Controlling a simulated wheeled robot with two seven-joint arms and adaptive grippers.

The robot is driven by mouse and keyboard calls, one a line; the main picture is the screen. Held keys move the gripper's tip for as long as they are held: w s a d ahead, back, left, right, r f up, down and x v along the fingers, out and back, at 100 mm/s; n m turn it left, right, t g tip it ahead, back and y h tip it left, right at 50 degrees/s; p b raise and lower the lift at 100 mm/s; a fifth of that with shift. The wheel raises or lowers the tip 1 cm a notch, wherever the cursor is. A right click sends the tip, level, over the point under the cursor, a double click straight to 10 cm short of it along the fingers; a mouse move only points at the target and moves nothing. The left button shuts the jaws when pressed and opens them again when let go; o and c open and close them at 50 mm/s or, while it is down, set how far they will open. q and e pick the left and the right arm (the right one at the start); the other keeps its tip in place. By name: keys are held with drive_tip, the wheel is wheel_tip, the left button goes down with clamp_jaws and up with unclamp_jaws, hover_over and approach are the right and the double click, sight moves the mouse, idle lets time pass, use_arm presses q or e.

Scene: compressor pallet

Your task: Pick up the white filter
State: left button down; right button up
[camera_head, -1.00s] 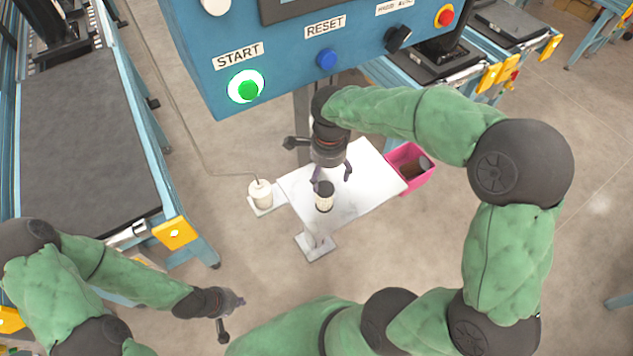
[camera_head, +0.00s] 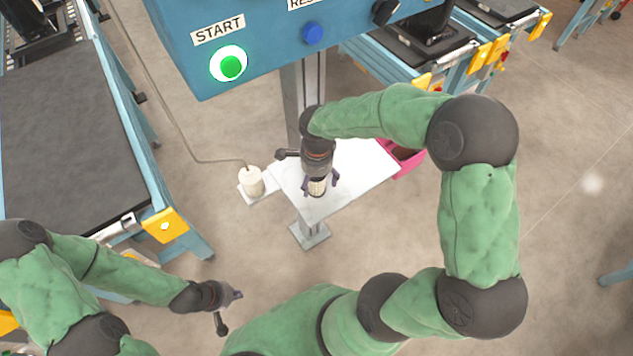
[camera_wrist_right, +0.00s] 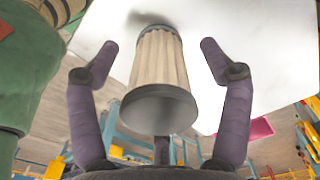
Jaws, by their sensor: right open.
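The white filter (camera_head: 317,188) is a pale pleated cylinder with a dark end cap. It stands on the white table (camera_head: 358,165). In the head view my right gripper (camera_head: 320,180) is over it and hides its upper part. In the right wrist view the filter (camera_wrist_right: 160,70) lies between the open purple fingers of my right gripper (camera_wrist_right: 158,47), with a visible gap on each side. My left gripper (camera_head: 238,296) hangs low at the left, away from the table, and its finger opening is unclear.
A blue control box (camera_head: 270,55) with a green START button overhangs the far side of the table. A pink bin (camera_head: 408,163) is at the table's right. A white canister (camera_head: 252,182) with a cable stands at its left. A conveyor (camera_head: 70,150) runs along the left.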

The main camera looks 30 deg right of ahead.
drive_tip(key=c, duration=1.3)
drive_tip(key=shift+r, duration=0.45)
wheel_tip(320, 180, up, 2)
drive_tip(key=shift+r+p, duration=0.1)
drive_tip(key=shift+p, duration=0.5)
drive_tip(key=s+r+p, duration=0.1)
drive_tip(key=s+r, duration=0.2)
drive_tip(key=s, duration=0.1)
drive_tip(key=s+r+p, duration=0.1)
drive_tip(key=s+r, duration=0.2)
drive_tip(key=s, duration=0.2)
drive_tip(key=s+a+r+p, duration=0.1)
drive_tip(key=s+r, duration=0.2)
drive_tip(key=s, duration=0.2)
drive_tip(key=shift+r, duration=0.4)
